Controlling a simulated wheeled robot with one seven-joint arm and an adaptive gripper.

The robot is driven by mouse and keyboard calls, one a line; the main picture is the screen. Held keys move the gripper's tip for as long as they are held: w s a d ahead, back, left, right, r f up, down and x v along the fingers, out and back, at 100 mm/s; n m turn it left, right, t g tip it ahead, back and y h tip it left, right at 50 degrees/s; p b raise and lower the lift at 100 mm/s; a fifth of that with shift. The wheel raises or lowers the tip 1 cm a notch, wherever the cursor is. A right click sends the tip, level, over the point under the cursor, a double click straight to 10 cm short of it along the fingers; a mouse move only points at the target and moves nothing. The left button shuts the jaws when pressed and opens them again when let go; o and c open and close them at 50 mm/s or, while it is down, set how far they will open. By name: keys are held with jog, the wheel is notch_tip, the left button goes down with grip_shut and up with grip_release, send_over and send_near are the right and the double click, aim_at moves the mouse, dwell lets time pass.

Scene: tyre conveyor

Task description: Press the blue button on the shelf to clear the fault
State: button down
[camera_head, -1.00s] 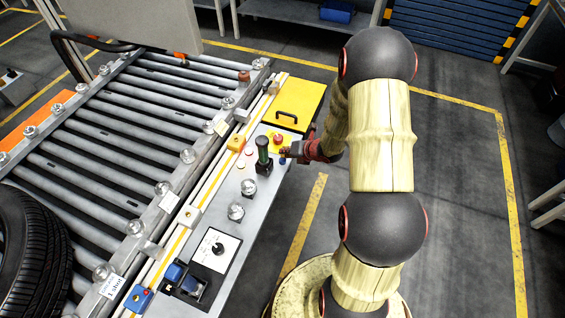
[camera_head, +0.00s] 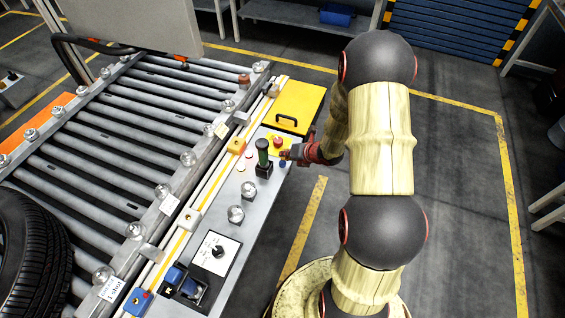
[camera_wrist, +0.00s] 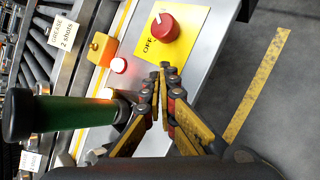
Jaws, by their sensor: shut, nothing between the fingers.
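The blue button (camera_head: 283,163) is a small round knob on the right edge of the grey shelf panel (camera_head: 262,198) beside the conveyor. My gripper (camera_head: 285,154) is over that edge, its tips very close to the button; I cannot tell whether they touch it. In the wrist view the fingers (camera_wrist: 165,70) are shut with their tips together and nothing between them. The blue button is not visible there, probably hidden by the fingers.
A red knob on a yellow plate (camera_head: 278,142) sits just beyond my gripper. A green-handled lever (camera_head: 263,153) stands close to its left. A yellow box lid (camera_head: 298,104) lies farther back. A tyre (camera_head: 33,250) rests on the roller conveyor. Floor to the right is clear.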

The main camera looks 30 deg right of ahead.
aim_at(284, 162)
jog(key=shift+f, duration=0.15)
jog(key=shift+f+b, duration=0.3)
jog(key=shift+b, duration=0.35)
jog(key=shift+f+b, duration=0.5)
jog(key=shift+b, duration=0.05)
dwell(0.8)
jog(key=shift+r, duration=0.2)
jog(key=shift+r+p, duration=0.5)
jog(key=shift+r, duration=0.25)
jog(key=shift+r+p, duration=1.7)
jog(key=shift+r, duration=0.85)
